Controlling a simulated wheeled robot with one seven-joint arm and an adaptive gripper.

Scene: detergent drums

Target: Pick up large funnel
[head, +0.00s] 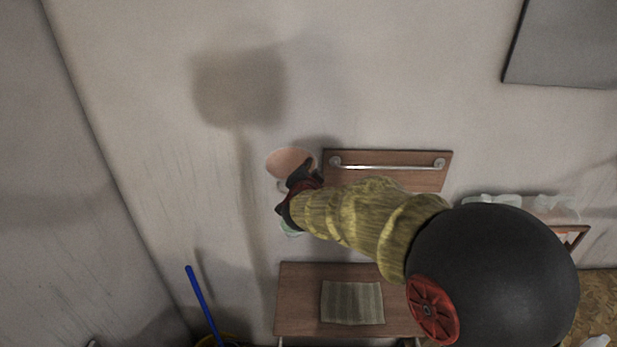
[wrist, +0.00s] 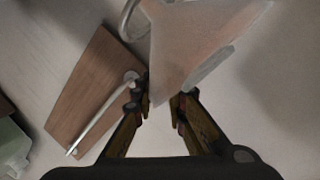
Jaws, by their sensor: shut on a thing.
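The large funnel is a pale, pinkish see-through cone. In the head view the funnel (head: 290,160) is held up in front of the wall, left of the wooden board with the metal bar. My gripper (head: 301,181) is at its lower right side and shut on it. In the wrist view the funnel (wrist: 195,45) fills the top middle, its narrow end between the fingers of my gripper (wrist: 163,103). A ring-shaped handle shows at its upper left. My arm hides part of the scene below and right of the gripper.
A wooden board with a metal bar (head: 390,160) is on the wall right of the funnel. Below is a wooden surface (head: 300,300) with a striped cloth (head: 352,303). A blue stick (head: 202,305) leans at lower left. Clear wall lies above and left.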

